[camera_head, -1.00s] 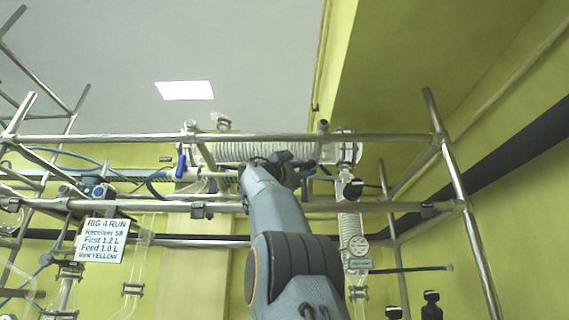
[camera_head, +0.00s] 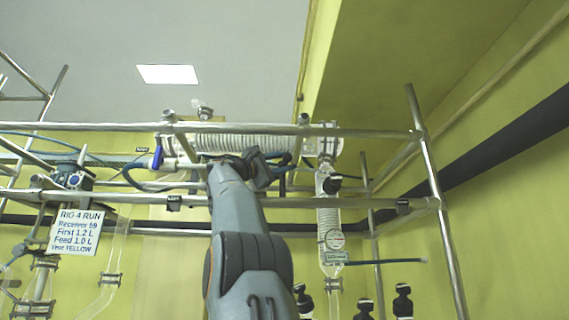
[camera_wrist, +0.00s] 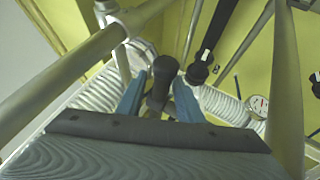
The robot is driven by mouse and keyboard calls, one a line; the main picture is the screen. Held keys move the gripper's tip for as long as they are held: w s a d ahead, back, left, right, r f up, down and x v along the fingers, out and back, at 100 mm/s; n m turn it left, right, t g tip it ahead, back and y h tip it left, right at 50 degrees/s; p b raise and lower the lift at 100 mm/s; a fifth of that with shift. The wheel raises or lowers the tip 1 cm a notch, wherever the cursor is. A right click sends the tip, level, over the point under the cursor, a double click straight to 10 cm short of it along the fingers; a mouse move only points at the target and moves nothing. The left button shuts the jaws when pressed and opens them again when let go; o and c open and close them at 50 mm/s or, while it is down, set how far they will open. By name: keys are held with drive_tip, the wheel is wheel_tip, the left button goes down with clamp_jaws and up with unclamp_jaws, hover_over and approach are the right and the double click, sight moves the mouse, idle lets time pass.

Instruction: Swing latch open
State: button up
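My gripper (camera_wrist: 160,88) has two blue fingers spread apart in the wrist view. A dark, round-ended knob or handle (camera_wrist: 166,68) stands between them, with gaps beside its stem; whether a finger touches its end I cannot tell. I cannot tell for sure whether this handle is the latch. In the head view my gripper (camera_head: 268,168) is at the upper rail, in front of the horizontal coiled glass condenser (camera_head: 225,143). My arm hides much of what lies behind it there.
Steel rails (camera_head: 300,203) and posts (camera_head: 438,190) frame the rig. A vertical glass coil column (camera_head: 329,215) stands right of my arm. A blue-handled valve (camera_head: 157,158) and a "RIG 4 RUN" sign (camera_head: 77,232) are at left. Black-capped bottles (camera_head: 403,300) stand at lower right.

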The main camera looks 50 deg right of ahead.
drive_tip(key=shift+w+a+f, duration=0.1)
drive_tip(key=shift+f, duration=0.05)
drive_tip(key=b+v, duration=0.4)
drive_tip(key=v, duration=0.2)
drive_tip(key=shift+f, duration=0.1)
drive_tip(key=shift+b+v, duration=0.45)
drive_tip(key=shift+v, duration=0.3)
